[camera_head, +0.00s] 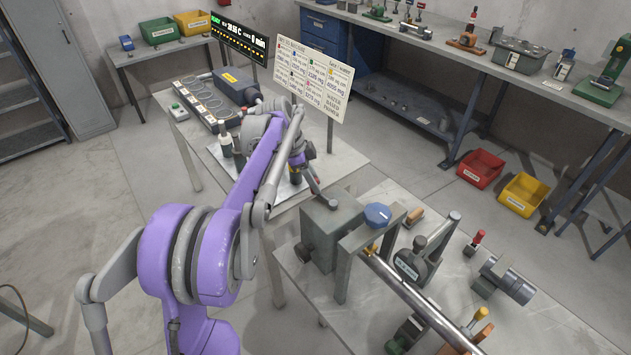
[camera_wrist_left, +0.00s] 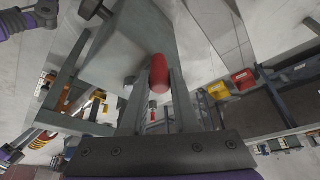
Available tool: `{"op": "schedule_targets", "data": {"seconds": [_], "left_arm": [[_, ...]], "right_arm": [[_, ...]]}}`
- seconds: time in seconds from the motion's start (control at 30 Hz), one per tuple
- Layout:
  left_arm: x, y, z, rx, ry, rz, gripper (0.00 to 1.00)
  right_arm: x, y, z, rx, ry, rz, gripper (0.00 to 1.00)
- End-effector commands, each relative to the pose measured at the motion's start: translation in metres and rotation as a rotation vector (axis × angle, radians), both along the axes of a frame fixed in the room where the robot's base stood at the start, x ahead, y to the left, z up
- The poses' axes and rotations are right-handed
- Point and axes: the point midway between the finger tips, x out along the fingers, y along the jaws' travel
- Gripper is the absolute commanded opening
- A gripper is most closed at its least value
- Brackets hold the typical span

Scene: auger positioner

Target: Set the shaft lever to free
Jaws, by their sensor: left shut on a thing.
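A grey housing (camera_head: 327,235) stands on the near metal table, and it also fills the top of the left wrist view (camera_wrist_left: 125,40). My left gripper (camera_head: 312,181) is beside its upper left edge in the head view. In the left wrist view, the red grip of the shaft lever (camera_wrist_left: 158,74) lies between the fingertips of my left gripper (camera_wrist_left: 158,82), which is shut on it. My own arm and gripper hide most of the lever in the head view. A blue knob (camera_head: 377,214) sits on the bracket beside the housing. My right gripper is out of view.
A long metal shaft (camera_head: 415,303) runs from the bracket toward the front right. A dial gauge (camera_head: 410,264) and clamps crowd the near table (camera_head: 310,287). A white sign board (camera_head: 316,84) stands behind. Red (camera_head: 481,168) and yellow (camera_head: 524,194) bins lie on the floor.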

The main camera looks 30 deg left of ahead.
Motion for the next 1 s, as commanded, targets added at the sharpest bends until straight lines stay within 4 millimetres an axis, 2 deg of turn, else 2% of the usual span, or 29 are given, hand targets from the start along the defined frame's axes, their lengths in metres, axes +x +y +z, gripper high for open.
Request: {"op": "schedule_targets", "data": {"seconds": [0.3,0.87,0.9,1.0], "left_arm": [[0.0086,-0.001,0.0008,0.001,-0.002,-0.119,0.0],[0.0098,-0.0021,0.0004,0.001,-0.002,-0.145,0.0],[0.0099,-0.002,0.0004,0.001,-0.002,-0.145,0.36],[0.0097,-0.0022,0.0004,0.001,-0.001,-0.144,0.54]], "right_arm": [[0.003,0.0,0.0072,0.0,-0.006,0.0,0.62],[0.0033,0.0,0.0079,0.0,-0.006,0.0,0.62],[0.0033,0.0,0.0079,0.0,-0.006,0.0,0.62],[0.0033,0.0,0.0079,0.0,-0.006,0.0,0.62]]}}
